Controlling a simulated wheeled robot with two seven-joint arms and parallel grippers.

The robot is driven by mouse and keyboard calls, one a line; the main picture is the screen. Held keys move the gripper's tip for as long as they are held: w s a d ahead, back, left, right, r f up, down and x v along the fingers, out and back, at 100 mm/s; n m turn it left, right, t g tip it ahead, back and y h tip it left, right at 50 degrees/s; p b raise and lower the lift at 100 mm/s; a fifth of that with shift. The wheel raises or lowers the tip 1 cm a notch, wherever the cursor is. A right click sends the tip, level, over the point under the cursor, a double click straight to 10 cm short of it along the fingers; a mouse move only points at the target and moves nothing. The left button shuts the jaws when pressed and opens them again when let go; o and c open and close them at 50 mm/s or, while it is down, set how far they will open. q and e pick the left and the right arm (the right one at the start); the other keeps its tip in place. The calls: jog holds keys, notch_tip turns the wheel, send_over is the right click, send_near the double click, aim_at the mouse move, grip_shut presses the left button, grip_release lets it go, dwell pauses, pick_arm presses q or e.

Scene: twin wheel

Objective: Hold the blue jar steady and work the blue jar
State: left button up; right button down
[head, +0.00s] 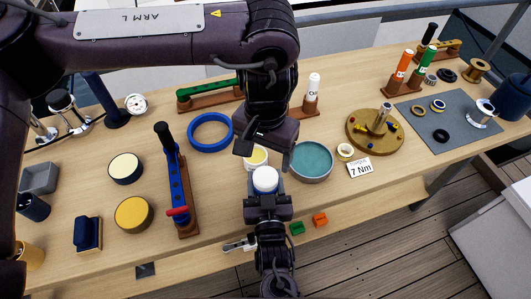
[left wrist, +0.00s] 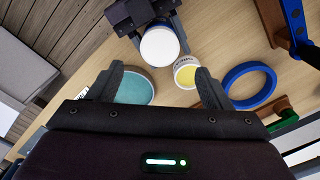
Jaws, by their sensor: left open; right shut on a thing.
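The blue jar (head: 264,193) stands upright with a round white lid (head: 265,178) on top; only a little blue shows below the lid. My right gripper (head: 266,190) comes from the front edge and is shut around the jar's body. In the left wrist view the white lid (left wrist: 160,46) shows from above, with the right gripper (left wrist: 160,22) around it. My left gripper (head: 265,150) is open and empty above and just behind the jar. Its two fingers show apart in the left wrist view (left wrist: 157,85), with the lid beyond them.
A small pale-yellow-topped jar (head: 257,155) stands just behind the blue jar. A teal round dish (head: 311,161) is close at right, a blue ring (head: 210,131) at left. A wooden rack (head: 186,224) stands left.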

aim_at(265, 176)
pick_arm(q)
jog(key=shift+f, duration=4.05)
jog(key=c, duration=1)
jog(key=m, duration=0.3)
